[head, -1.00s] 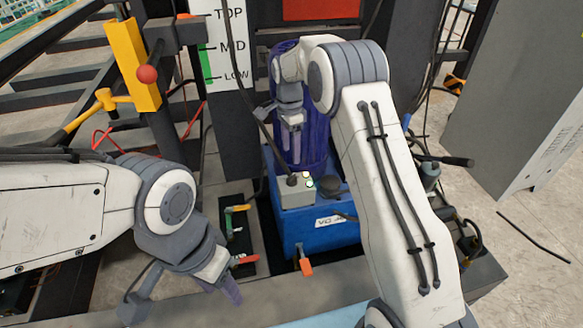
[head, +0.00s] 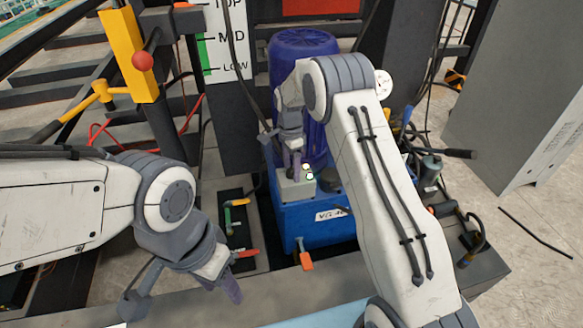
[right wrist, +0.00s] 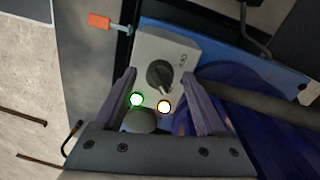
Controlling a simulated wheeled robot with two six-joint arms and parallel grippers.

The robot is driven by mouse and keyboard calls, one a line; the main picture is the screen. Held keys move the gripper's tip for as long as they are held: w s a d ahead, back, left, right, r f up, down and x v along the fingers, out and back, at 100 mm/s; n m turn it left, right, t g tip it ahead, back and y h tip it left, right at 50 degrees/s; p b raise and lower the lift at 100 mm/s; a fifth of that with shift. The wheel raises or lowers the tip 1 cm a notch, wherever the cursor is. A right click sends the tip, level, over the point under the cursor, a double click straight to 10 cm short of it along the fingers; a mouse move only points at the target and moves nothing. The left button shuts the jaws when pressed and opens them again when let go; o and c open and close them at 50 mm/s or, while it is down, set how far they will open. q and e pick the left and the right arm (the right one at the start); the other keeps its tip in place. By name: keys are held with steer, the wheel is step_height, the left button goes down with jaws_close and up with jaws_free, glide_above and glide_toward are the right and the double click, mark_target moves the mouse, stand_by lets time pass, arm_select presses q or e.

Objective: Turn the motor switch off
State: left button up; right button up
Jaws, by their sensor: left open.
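The motor switch is a dark rotary knob (right wrist: 160,76) on a light grey box (right wrist: 172,44) in the right wrist view. Its pointer sits at a slant. A green lamp (right wrist: 136,100) and a pale amber-rimmed lamp (right wrist: 164,106) glow beside it. In the head view the grey box (head: 297,190) sits on the blue tank (head: 322,227), and the knob is hidden by my right gripper (head: 293,166). In the right wrist view my right gripper (right wrist: 159,76) is open, its fingers apart on both sides of the knob. My left gripper (head: 184,294) is open and empty at the lower left.
A dark blue motor (head: 302,50) stands behind the box. An orange-handled lever (head: 305,260) is on the tank's front. A red-handled valve (head: 246,254) lies left of the tank. A yellow post with a red ball (head: 142,61) stands at upper left. A grey cabinet (head: 525,100) stands right.

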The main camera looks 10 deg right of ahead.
jaws_close()
steer(key=shift+r+n+p, duration=0.25)
steer(key=shift+n+p, duration=1.05)
steer(key=shift+p, duration=0.15)
steer(key=n+p, duration=0.3)
steer(key=n, duration=0.1)
steer(key=shift+n, duration=0.3)
steer(key=n+p, duration=0.1)
steer(key=n, duration=0.1)
steer(key=n+p, duration=0.1)
steer(key=n, duration=0.2)
steer(key=shift+f+t+h, duration=0.1)
steer(key=shift+t+h, duration=0.2)
steer(key=n+p, duration=0.2)
steer(key=n, duration=0.3)
steer(key=shift+s+n, duration=0.1)
steer(key=shift+n, duration=0.3)
steer(key=shift+f, duration=0.1)
steer(key=shift+o, duration=0.2)
jaws_free()
